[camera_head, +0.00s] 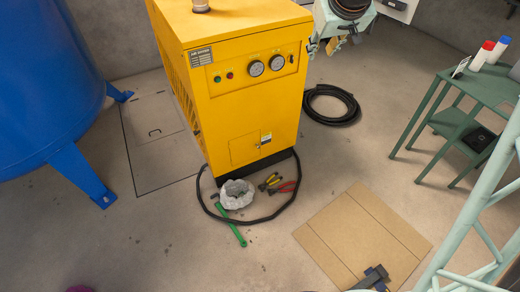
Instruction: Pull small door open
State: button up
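The small door (243,150) is a yellow panel low on the front of the yellow air dryer cabinet (225,110). It looks shut, lying flush with the front face. A small label with a dark part (265,139) sits at its upper right; I cannot tell whether the dark part is a latch.
A crumpled grey bag (237,194), a green-handled tool (232,227), pliers (282,187) and a black hose (262,220) lie before the cabinet. A blue tank (45,80) stands left, a green table (480,88) right.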

jog(key=w+a+f+n+t, duration=0.1)
jog(key=w+a+f, duration=0.1)
jog(key=w+f, duration=1.25)
jog(key=w+a+f+t+y, duration=0.1)
jog(key=w+f+y, duration=0.1)
jog(key=w+f, duration=0.55)
jog(key=n+t+y+p, duration=0.2)
jog(key=t+y, duration=0.1)
jog(key=y, duration=0.1)
send_near(259, 147)
jog(key=w+r+v, duration=0.1)
jog(key=v, duration=0.4)
jog(key=shift+s+f, duration=0.45)
jog(key=shift+s, duration=0.2)
jog(key=shift+w+f, duration=0.1)
jog(key=shift+b+x, duration=1.95)
jog(key=shift+x, duration=4.8)
jog(key=shift+f, duration=0.1)
